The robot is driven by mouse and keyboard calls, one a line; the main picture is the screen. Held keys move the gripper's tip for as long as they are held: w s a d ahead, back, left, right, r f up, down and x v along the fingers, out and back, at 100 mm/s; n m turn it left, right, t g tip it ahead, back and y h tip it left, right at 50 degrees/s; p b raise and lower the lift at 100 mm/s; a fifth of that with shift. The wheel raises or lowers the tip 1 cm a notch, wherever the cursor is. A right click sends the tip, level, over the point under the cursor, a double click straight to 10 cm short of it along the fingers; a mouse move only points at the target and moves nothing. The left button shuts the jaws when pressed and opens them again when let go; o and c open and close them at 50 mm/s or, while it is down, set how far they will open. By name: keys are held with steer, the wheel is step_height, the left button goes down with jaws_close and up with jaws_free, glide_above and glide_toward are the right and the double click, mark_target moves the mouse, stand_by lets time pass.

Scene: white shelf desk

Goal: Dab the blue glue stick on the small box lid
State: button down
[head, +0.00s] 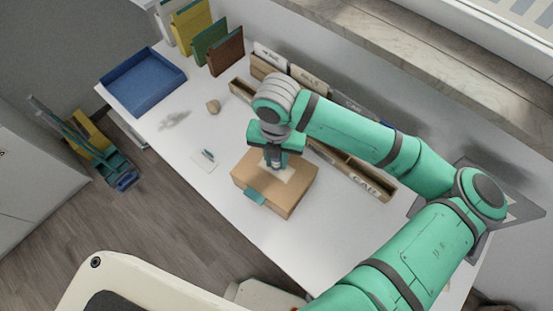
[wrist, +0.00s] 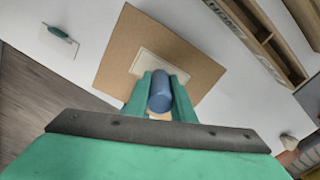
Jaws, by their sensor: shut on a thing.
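The small cardboard box (head: 285,193) stands on the white desk, with a pale rectangular patch on its brown lid. In the wrist view the lid (wrist: 193,62) and the patch (wrist: 150,62) lie just beyond my fingers. My gripper (head: 275,160) is over the lid, pointing down. In the wrist view my gripper (wrist: 160,92) is shut on the blue glue stick (wrist: 160,92), held between the two green fingers. The stick's lower end is hidden, so I cannot tell whether it touches the patch. A teal tab (head: 255,196) hangs on the box's front side.
A white card with a small teal-handled tool (head: 208,155) lies left of the box. A long wooden organizer (head: 350,170) runs behind the box.

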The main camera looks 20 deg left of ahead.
steer(key=shift+r, duration=3.05)
